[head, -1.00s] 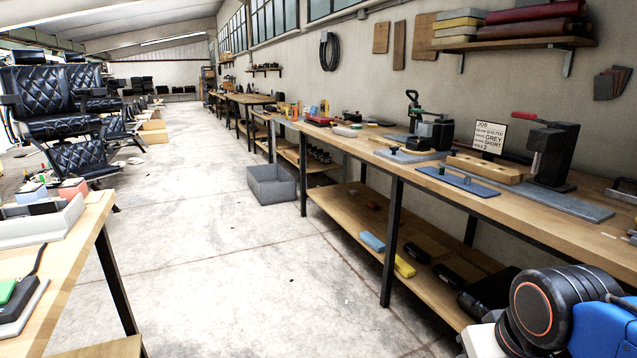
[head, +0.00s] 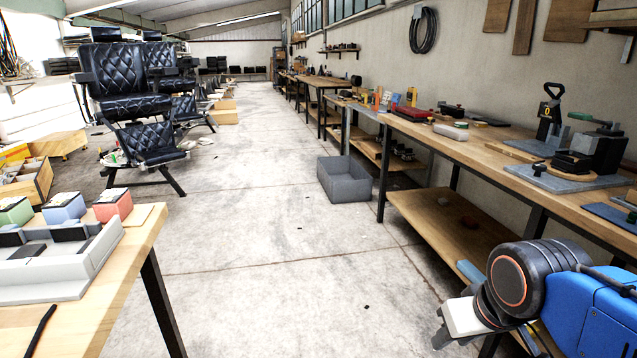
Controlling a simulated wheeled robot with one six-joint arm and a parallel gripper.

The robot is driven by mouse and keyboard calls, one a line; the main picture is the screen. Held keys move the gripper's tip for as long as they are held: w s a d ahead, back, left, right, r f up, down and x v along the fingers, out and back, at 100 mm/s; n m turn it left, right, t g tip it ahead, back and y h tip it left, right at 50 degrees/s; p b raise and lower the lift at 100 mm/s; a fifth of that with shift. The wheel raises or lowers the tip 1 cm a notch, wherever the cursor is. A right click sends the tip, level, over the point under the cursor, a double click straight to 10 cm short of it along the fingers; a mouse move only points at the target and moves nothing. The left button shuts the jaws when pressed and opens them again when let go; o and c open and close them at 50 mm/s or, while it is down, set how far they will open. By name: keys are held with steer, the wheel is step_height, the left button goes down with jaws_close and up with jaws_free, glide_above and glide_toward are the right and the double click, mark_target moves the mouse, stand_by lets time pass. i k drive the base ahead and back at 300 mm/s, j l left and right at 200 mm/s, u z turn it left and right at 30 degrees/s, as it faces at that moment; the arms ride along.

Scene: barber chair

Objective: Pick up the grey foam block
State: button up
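I cannot pick out the grey foam block with certainty in the head view. A pale grey, rounded block (head: 450,131) lies on the right workbench, partway along it, but I cannot tell whether it is foam. My arm shows at the lower right, with a blue link, a black round joint and a pale end part. A small grey piece at that end (head: 441,338) may be part of my gripper. Its fingers cannot be made out, and it is far from the pale block.
A grey bin (head: 345,180) stands on the floor beside the right workbench (head: 480,152). The concrete aisle between is clear.

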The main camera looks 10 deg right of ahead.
mark_target(455, 134)
steer(key=i, duration=0.85)
steer(key=i+j+z, duration=0.1)
steer(key=i, duration=0.75)
